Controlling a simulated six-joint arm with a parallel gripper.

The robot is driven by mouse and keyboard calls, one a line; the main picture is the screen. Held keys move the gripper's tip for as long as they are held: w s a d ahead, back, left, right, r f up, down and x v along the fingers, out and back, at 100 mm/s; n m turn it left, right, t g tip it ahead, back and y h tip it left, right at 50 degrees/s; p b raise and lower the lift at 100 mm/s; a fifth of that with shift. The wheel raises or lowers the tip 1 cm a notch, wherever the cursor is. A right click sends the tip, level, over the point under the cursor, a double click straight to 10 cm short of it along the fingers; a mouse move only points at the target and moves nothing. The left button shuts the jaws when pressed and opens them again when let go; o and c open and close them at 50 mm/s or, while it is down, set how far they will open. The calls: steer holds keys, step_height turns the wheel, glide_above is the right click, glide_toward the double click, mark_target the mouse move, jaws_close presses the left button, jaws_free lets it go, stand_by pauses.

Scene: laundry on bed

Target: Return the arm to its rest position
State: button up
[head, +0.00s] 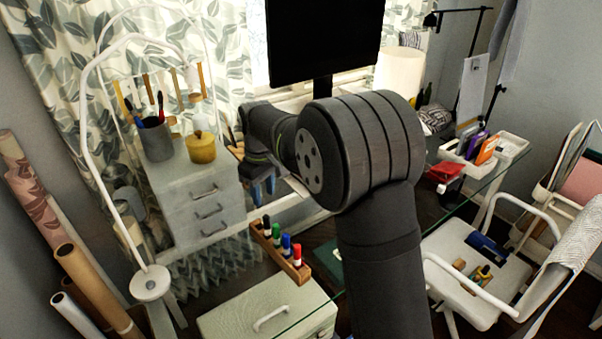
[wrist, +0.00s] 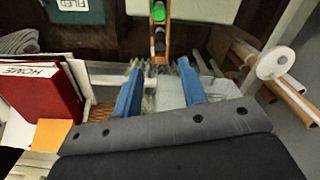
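My arm rises through the middle of the head view and bends away toward the desk. My gripper (head: 263,188) hangs at its far end, its blue fingers pointing down beside the grey drawer unit (head: 205,205). In the wrist view my gripper (wrist: 160,78) has its two blue fingers spread apart, with nothing held between them. The fingers are clear of the marker rack (wrist: 167,50), which lies beyond them in that view. Part of the gripper is hidden behind my own arm in the head view.
A wooden rack of markers (head: 281,252) stands near a pale box (head: 268,312) with a handle. A red binder (wrist: 38,95) is close on the left in the wrist view. A white lamp (head: 150,282) and paper rolls (head: 95,290) stand left; a white chair (head: 475,275) stands right.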

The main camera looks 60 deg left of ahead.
mark_target(266, 216)
step_height(266, 216, down, 12)
steer(key=shift+r, duration=1.95)
steer(key=shift+f, duration=0.1)
